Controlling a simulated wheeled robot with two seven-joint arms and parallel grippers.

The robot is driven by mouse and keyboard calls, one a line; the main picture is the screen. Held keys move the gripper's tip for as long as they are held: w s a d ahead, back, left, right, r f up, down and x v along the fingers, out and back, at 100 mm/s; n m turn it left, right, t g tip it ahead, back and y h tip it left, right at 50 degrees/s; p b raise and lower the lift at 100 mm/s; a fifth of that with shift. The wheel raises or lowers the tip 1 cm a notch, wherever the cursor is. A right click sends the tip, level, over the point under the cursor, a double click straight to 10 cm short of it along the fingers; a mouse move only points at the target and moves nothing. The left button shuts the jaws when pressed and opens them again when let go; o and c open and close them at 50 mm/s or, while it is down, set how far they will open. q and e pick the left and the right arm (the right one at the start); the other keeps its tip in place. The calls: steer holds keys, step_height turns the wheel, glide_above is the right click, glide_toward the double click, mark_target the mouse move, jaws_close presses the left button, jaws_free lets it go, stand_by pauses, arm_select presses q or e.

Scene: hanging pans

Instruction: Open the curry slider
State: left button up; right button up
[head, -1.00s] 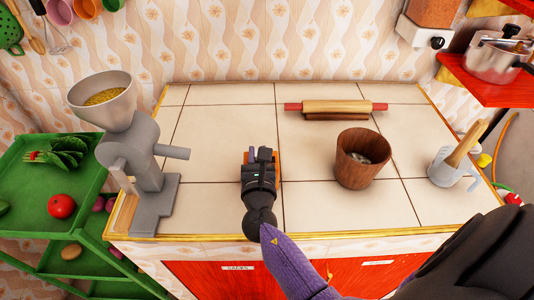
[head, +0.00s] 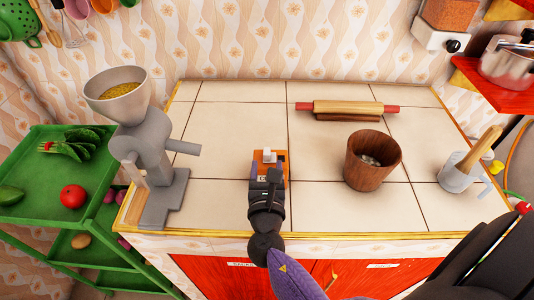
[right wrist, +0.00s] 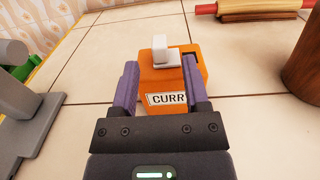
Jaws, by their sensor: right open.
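The curry box is a small orange box (right wrist: 170,78) with a "CURR" label on its front and a white slider (right wrist: 160,50) on top. It stands on the tiled counter in the right wrist view. In the head view the box (head: 285,168) is partly hidden by my right gripper (head: 268,172). My right gripper (right wrist: 158,88) is open, with its purple fingers on either side of the box's near part. I cannot tell whether the fingers touch it. The white slider (head: 268,156) also shows in the head view, just beyond the fingertips. My left gripper is not in view.
A grey grinder (head: 145,140) stands to the left and a wooden cup (head: 371,165) to the right. A rolling pin (head: 347,107) lies at the back. A mortar with pestle (head: 463,168) is at the far right. The tiles around the box are clear.

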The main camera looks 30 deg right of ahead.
steer(key=v, duration=0.5)
steer(key=shift+s+a, duration=0.1)
